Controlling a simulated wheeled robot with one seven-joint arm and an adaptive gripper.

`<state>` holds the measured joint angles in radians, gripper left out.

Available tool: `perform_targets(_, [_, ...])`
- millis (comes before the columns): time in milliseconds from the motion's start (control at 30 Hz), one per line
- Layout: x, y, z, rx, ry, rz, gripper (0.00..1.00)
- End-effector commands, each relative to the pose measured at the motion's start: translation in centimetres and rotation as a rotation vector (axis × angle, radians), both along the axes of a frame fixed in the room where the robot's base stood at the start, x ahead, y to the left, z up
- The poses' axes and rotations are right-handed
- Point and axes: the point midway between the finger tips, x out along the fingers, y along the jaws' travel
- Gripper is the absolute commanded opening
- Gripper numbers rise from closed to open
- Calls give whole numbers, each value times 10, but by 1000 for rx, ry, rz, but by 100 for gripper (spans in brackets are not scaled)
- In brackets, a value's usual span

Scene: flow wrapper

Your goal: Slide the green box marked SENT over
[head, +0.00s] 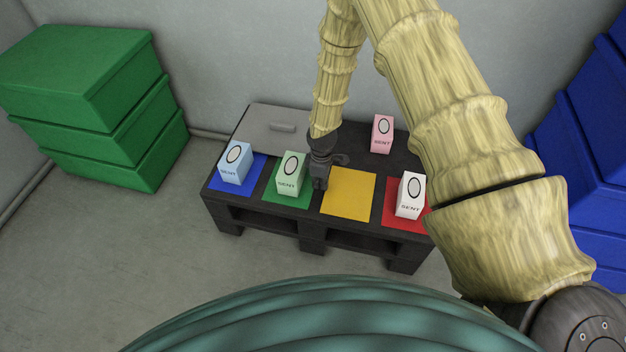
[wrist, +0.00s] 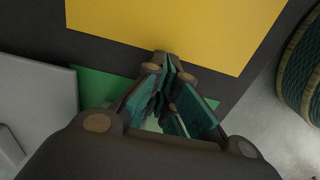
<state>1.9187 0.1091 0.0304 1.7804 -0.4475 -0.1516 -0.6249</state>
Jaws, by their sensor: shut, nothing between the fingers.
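The light green box (head: 291,174) marked SENT stands upright on the green mat (head: 283,199) on the dark pallet-like table. My gripper (head: 318,185) is shut and empty, low beside the right side of this box, near the gap between the green and yellow mats. I cannot tell whether it touches the box. In the wrist view my closed fingers (wrist: 168,95) point toward the yellow mat (wrist: 180,25). They hide most of the green box, and a corner of the green mat (wrist: 95,90) shows beside them.
The yellow mat is empty. A blue box (head: 236,162) stands on the blue mat, a white box (head: 410,195) on the red mat, and a pink box (head: 382,133) further back. A grey panel (head: 262,125) lies at the table's back left. Green crates (head: 95,105) stand left, blue crates (head: 590,130) right.

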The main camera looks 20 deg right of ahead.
Motion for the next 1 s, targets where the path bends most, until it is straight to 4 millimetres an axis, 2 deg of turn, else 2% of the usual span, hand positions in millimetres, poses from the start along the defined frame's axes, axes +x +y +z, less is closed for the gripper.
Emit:
perform_targets(300, [0, -1, 54, 1, -3, 0, 0])
perform_targets(500, [0, -1, 83, 0, 0, 0, 0])
perform_targets(700, [-1, -1, 97, 0, 0, 0, 0])
perform_targets(1000, [-4, 0, 97, 3, 3, -6, 0])
